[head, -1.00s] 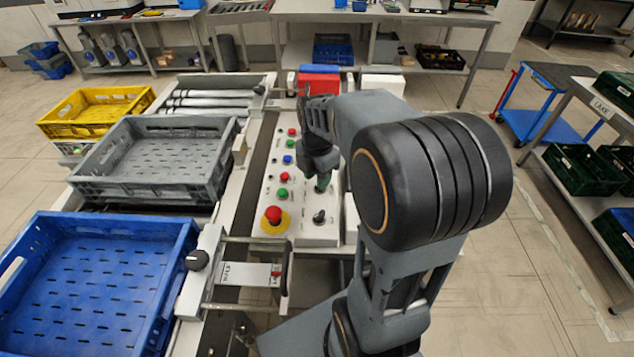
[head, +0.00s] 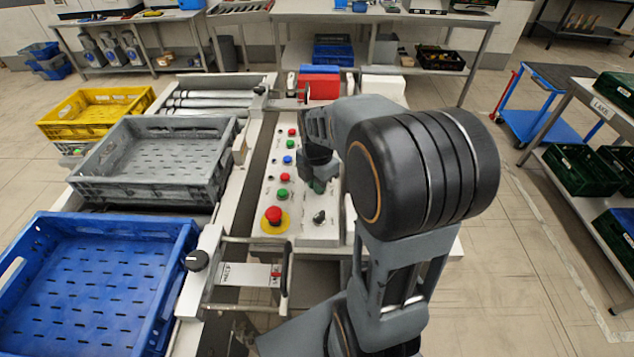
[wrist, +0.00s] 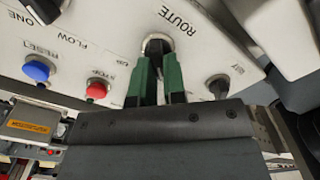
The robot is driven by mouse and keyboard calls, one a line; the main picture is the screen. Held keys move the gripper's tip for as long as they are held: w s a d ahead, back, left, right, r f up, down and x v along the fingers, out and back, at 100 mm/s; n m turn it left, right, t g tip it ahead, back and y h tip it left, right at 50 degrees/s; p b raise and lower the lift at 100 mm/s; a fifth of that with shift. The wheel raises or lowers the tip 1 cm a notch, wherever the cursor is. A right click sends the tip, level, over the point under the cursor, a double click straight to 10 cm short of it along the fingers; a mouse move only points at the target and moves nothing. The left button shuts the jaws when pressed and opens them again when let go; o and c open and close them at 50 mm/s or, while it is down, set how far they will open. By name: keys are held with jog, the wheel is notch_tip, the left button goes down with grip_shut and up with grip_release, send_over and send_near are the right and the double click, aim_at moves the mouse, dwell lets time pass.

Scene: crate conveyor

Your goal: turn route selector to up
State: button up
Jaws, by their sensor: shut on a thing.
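The route selector (wrist: 157,43) is a dark round knob in a pale ring, beside the printed word ROUTE on the white control panel (wrist: 105,28). My gripper (wrist: 158,62) has its two green fingers shut on the selector, one on each side. The fingers cover most of the knob, so its pointing direction cannot be told. In the head view my gripper (head: 317,187) points down at the right side of the panel, and the selector is hidden behind it.
Another black knob (wrist: 218,86) sits close beside the fingers. A red button (wrist: 96,90) and a blue button (wrist: 37,70) are on the other side. In the head view, a red mushroom button (head: 273,214) and a black knob (head: 319,217) stand nearer. Crates, including a grey one (head: 205,190), line the left.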

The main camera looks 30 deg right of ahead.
grip_shut()
jog(key=m, duration=0.4)
jog(key=shift+w, duration=0.25)
jog(key=m, duration=0.4)
jog(key=shift+w+m+p, duration=0.15)
jog(key=shift+m+p, duration=0.15)
jog(key=m, duration=0.4)
jog(key=shift+w+d+m, duration=0.15)
jog(key=shift+d+m, duration=0.05)
jog(key=shift+m, duration=0.1)
jog(key=shift+w+d+m, duration=0.1)
jog(key=shift+d+m, duration=0.05)
jog(key=shift+m, duration=2.35)
jog(key=o, duration=0.7)
grip_release()
jog(key=shift+c, duration=0.2)
jog(key=shift+r, duration=0.1)
